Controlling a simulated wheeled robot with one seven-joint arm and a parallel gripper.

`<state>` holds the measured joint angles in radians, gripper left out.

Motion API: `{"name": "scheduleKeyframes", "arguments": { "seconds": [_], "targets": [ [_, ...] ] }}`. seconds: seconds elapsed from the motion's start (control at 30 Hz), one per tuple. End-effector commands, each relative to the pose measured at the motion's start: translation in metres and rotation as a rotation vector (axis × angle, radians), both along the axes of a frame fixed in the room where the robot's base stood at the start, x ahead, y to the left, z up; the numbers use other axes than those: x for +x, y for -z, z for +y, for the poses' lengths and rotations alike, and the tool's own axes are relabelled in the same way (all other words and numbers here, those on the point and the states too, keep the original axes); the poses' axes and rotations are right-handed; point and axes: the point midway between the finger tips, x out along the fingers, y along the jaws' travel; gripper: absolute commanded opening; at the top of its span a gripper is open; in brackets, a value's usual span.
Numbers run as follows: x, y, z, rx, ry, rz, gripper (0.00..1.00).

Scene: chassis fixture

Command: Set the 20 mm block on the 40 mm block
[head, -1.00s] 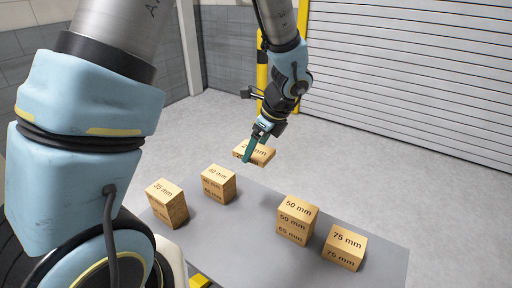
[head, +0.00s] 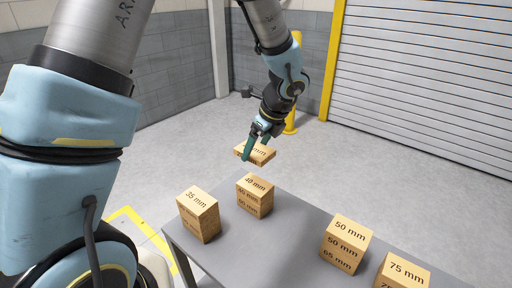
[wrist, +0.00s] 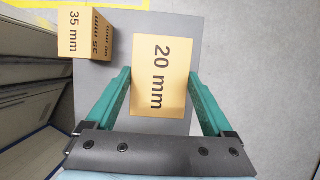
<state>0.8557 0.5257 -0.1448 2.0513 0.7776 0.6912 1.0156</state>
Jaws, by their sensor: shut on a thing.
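My gripper (head: 259,146) is shut on a flat wooden block (head: 262,153), held in the air. In the wrist view this block (wrist: 162,72) reads "20 mm" and sits between the two green fingers (wrist: 160,103). The held block is above the table and looks just above and behind that stack in the head view; the exact gap cannot be told. The 40 mm block is not seen in the wrist view, where the held block covers the middle.
The 35 mm block (head: 195,199) stands left of the 40 mm stack and also shows in the wrist view (wrist: 72,32). Bare grey table (head: 290,222) lies between.

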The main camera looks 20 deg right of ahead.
Motion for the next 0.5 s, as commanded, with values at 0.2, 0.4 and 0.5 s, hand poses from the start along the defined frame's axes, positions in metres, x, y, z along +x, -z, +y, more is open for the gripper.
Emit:
{"name": "scheduleKeyframes", "arguments": {
  "seconds": [0.2,0.4,0.5],
  "targets": [
    [0.0,0.022,0.0,0.001,0.0,0.0,0.3],
    [0.0,0.039,0.0,0.0,-0.001,0.0,0.3],
    [0.0,0.048,0.0,0.0,-0.001,0.0,0.3]
  ]
}}
